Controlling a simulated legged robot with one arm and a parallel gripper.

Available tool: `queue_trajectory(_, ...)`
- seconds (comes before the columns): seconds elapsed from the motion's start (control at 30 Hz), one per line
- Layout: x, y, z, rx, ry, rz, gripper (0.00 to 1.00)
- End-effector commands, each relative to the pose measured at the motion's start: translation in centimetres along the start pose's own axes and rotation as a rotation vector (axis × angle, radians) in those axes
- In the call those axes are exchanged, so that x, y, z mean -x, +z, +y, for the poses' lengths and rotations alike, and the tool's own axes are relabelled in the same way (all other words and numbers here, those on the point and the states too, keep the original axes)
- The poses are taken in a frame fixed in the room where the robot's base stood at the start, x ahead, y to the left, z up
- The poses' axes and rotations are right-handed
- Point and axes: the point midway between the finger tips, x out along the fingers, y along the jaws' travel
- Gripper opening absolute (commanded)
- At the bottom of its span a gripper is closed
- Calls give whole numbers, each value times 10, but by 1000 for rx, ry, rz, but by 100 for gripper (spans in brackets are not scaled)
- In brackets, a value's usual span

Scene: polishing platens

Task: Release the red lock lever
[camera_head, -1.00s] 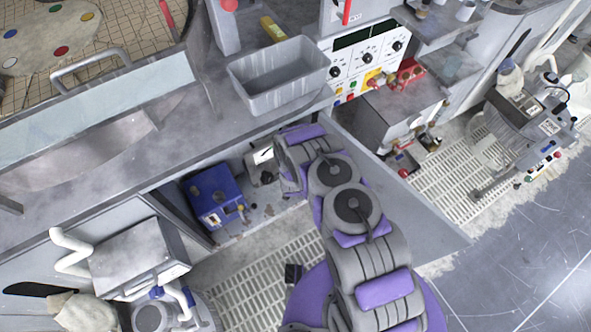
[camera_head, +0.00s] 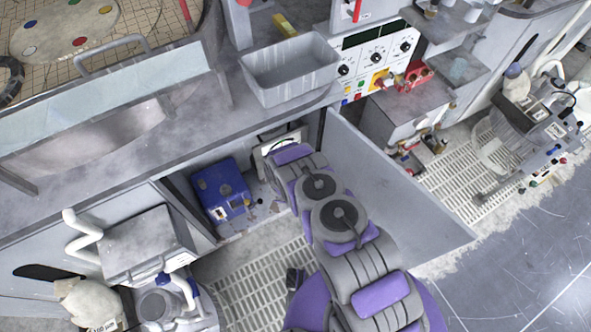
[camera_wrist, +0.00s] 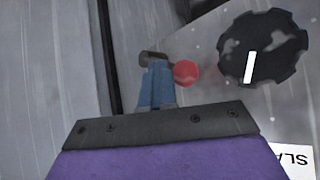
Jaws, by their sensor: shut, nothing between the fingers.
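In the wrist view, a round red knob (camera_wrist: 186,72) sits close to the right of my gripper (camera_wrist: 156,66). It looks like the end of the red lock lever, but its shaft is not clear. The blue fingers of my gripper are together and empty, with their tips at a short dark cylinder (camera_wrist: 151,57). I cannot tell whether they touch it or the red knob. In the head view my arm reaches into an open cabinet under the bench, and my own wrist hides the gripper and lever.
A black ribbed dial (camera_wrist: 263,47) with a white mark is right of the red knob. In the head view, a blue box (camera_head: 221,190) stands in the cabinet, left of my arm. The open cabinet door (camera_head: 395,185) is to the right. A grey bin (camera_head: 290,72) sits on the bench above.

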Motion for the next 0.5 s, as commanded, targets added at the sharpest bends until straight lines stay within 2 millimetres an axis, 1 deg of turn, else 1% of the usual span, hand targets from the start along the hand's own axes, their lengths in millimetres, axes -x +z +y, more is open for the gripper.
queue_trajectory(0.1,-2,5,-5,0,-4,2,0)
queue_trajectory(0.5,0,6,-8,2,-3,2,0)
